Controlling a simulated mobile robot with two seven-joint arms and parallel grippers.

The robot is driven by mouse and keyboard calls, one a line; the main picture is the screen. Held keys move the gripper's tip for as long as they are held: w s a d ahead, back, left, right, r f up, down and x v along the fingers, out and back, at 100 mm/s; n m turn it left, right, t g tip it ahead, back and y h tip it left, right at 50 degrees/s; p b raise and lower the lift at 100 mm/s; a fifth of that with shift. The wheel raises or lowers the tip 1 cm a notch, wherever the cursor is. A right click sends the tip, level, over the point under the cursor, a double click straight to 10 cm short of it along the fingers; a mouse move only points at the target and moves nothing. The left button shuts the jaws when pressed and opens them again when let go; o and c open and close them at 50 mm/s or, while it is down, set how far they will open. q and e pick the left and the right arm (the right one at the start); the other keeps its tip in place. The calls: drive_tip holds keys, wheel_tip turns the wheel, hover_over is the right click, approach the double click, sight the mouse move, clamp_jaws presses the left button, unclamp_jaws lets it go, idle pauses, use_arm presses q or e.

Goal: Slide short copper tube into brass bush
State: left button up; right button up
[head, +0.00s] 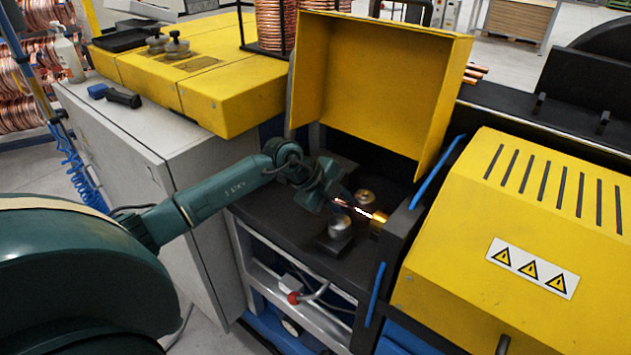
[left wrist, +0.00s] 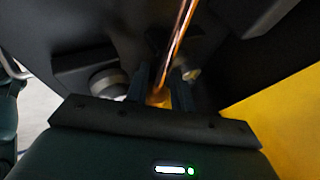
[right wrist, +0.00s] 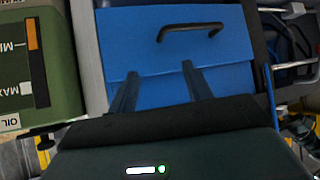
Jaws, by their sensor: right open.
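The short copper tube (head: 362,210) glints in the head view, running from my left gripper (head: 332,192) towards a brass-coloured bush (head: 378,224) at the right of the dark bench. My left gripper appears shut on the tube; in the left wrist view the tube (left wrist: 177,35) runs up from between its fingers (left wrist: 160,82). Whether the tube's far end touches or enters the bush cannot be told. My right gripper (right wrist: 160,72) is open and empty, before a blue panel.
Two round metal pieces (head: 340,226) (head: 365,197) stand close to the tube on the bench. A raised yellow cover (head: 385,85) stands behind, and a yellow slotted housing (head: 530,220) lies right. The blue panel (right wrist: 185,50) has a dark handle; a green box (right wrist: 35,65) stands left of it.

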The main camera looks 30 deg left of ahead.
use_arm(q)
drive_tip(key=b+v, duration=0.2)
drive_tip(key=v, duration=1.1)
drive_tip(key=shift+r, duration=0.1)
